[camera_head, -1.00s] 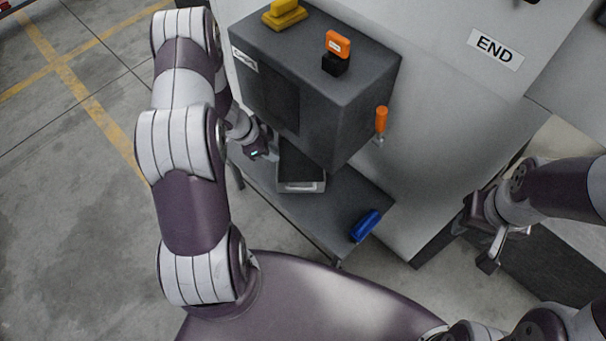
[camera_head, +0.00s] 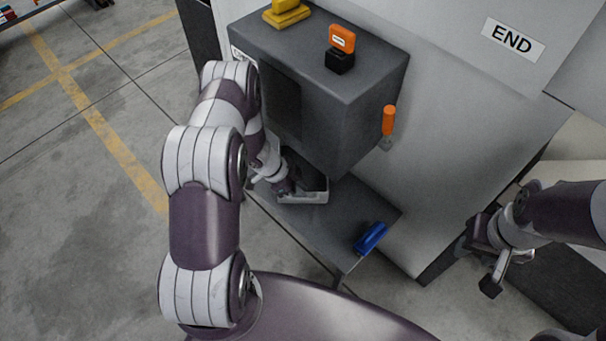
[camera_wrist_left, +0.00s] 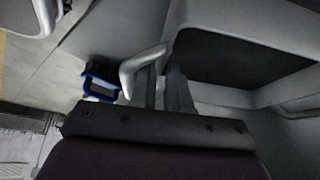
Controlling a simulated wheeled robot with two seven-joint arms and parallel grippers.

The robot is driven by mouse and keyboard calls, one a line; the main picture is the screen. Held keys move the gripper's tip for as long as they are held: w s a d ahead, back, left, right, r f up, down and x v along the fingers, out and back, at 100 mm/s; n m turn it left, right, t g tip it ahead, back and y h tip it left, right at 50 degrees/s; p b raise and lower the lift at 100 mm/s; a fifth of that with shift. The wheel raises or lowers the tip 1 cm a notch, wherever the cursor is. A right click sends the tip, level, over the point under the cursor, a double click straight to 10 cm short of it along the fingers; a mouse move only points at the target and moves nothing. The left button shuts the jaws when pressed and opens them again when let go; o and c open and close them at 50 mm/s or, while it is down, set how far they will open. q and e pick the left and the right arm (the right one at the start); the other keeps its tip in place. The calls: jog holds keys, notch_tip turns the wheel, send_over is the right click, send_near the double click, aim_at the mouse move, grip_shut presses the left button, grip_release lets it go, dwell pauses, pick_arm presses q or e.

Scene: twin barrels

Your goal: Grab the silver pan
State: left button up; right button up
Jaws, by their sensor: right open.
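The silver pan (camera_head: 316,196) is a shallow grey tray with a pale front wall. It sits on the dark ledge under the dark grey box. My left gripper (camera_head: 286,188) is at the pan's left side and covers part of it. In the left wrist view, my gripper's two dark fingers (camera_wrist_left: 164,88) are close together beside a pale bent bar (camera_wrist_left: 143,66). I cannot tell whether they close on it; contact is unclear. My right gripper (camera_head: 478,268) is open and empty at the right, away from the pan.
The dark grey box (camera_head: 345,115) overhangs the ledge (camera_head: 335,230). A blue handle (camera_head: 371,238) is at the ledge's right; a blue piece (camera_wrist_left: 100,84) shows in the wrist view. An orange handle (camera_head: 388,121) sticks up beside the box. Open floor (camera_head: 90,220) lies left.

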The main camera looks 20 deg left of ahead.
pick_arm(q)
jog(key=shift+r, duration=0.1)
grip_shut()
dwell(1.2)
